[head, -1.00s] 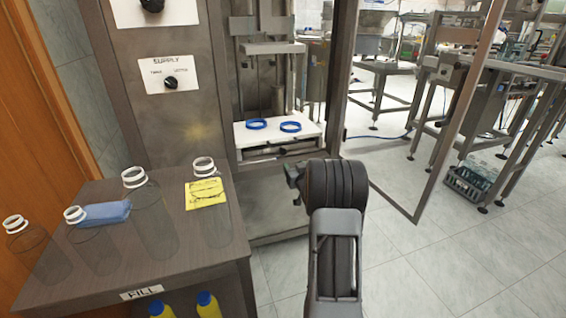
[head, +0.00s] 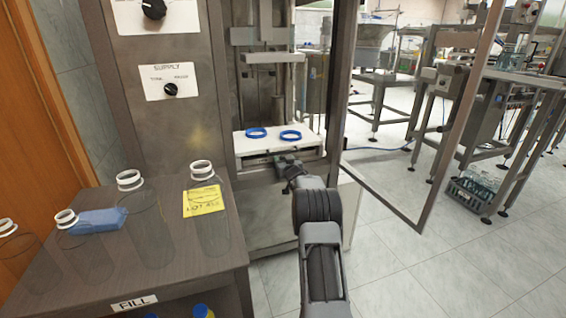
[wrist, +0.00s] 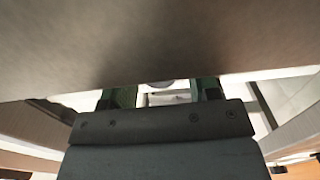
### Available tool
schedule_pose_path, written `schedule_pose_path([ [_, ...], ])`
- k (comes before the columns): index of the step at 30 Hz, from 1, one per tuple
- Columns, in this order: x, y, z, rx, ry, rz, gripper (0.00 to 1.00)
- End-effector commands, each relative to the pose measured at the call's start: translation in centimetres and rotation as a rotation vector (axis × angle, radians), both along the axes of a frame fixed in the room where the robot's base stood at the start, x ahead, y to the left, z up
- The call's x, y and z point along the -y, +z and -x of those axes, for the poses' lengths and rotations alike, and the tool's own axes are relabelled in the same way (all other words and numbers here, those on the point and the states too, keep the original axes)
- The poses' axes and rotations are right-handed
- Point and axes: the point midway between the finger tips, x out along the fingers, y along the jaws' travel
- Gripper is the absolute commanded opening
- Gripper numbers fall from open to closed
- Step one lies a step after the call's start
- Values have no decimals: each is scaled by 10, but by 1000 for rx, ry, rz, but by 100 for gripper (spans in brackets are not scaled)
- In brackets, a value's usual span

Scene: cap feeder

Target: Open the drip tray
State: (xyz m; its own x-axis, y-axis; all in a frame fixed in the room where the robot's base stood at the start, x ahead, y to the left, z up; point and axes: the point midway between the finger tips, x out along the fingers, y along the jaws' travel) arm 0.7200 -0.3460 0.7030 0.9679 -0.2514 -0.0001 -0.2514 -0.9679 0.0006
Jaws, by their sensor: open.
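The drip tray (head: 252,160) seems to be the low grey front under the white platform in the machine bay; my gripper hides part of it. My gripper (head: 287,160) is at the right part of this front, just below the platform. In the wrist view my gripper's two green fingers (wrist: 162,93) are apart, with a gap between them. A pale rounded piece (wrist: 160,84) shows in that gap; I cannot tell whether it is a handle. A broad grey-brown surface (wrist: 160,45) fills the top of the wrist view. No contact can be made out.
The white platform (head: 308,143) bears two blue rings (head: 290,135). An open framed door (head: 448,160) stands to the right of the bay. A dark side table (head: 165,262) at left holds clear bottles, a blue cloth (head: 100,221) and a yellow note (head: 203,201).

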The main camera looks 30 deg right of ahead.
Motion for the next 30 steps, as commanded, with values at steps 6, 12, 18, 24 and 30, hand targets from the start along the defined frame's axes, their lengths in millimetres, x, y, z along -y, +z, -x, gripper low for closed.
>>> schedule_pose_path([
  [6,1,0,-5,0,-1,-1,56],
  [12,1,0,-5,0,-1,-1,56],
  [18,1,0,-5,0,-1,0,42],
  [24,1,0,-5,0,-1,0,22],
  [30,1,0,-5,0,-1,0,3],
])
